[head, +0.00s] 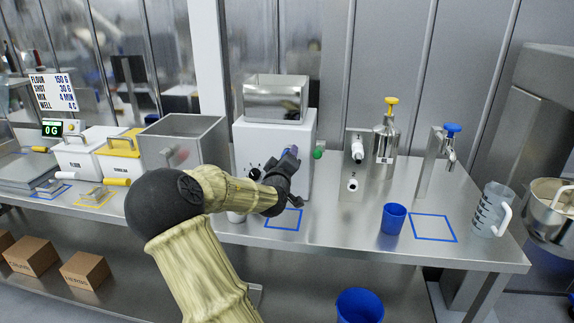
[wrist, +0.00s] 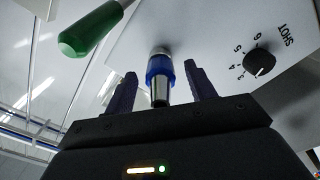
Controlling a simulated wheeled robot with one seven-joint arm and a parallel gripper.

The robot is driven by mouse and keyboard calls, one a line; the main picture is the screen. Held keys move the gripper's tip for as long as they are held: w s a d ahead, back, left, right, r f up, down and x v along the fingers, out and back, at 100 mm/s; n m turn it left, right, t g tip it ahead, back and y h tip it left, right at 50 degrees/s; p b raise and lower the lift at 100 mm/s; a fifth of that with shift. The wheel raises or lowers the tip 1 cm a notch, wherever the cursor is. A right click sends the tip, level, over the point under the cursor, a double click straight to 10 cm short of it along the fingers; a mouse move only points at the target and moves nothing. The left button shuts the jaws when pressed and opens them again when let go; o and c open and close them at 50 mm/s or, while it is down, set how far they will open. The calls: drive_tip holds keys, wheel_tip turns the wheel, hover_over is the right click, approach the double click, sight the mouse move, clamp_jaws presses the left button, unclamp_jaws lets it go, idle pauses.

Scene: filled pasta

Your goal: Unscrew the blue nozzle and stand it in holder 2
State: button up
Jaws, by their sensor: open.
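In the wrist view the blue nozzle (wrist: 159,72), a blue collar with a silver metal tip, is attached to the front of the white machine (wrist: 215,30). My gripper (wrist: 160,69) is open, with one dark finger on each side of the nozzle and a visible gap to both. In the head view my gripper (head: 290,160) is at the front of the white machine (head: 250,140), and the arm hides part of that front.
A green-handled lever (wrist: 92,28) is left of the nozzle and a SHOT dial (wrist: 259,62) is right of it. In the head view a steel stand with white fittings (head: 357,150), a blue cup (head: 393,218) and a measuring jug (head: 490,210) are to the right. A blue-outlined square (head: 284,228) is bare.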

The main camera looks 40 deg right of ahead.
drive_tip(key=shift+f+m+b, duration=0.2)
drive_tip(key=shift+m+b, duration=0.1)
drive_tip(key=shift+m, duration=0.4)
drive_tip(key=shift+r+m, duration=0.15)
drive_tip(key=shift+m, duration=0.15)
drive_tip(key=shift+f+m+b, duration=0.2)
drive_tip(key=shift+m+b, duration=0.55)
drive_tip(key=shift+m, duration=0.05)
drive_tip(key=m+b, duration=0.2)
drive_tip(key=m, duration=0.1)
drive_tip(key=shift+m+b, duration=0.4)
drive_tip(key=shift+r, duration=0.2)
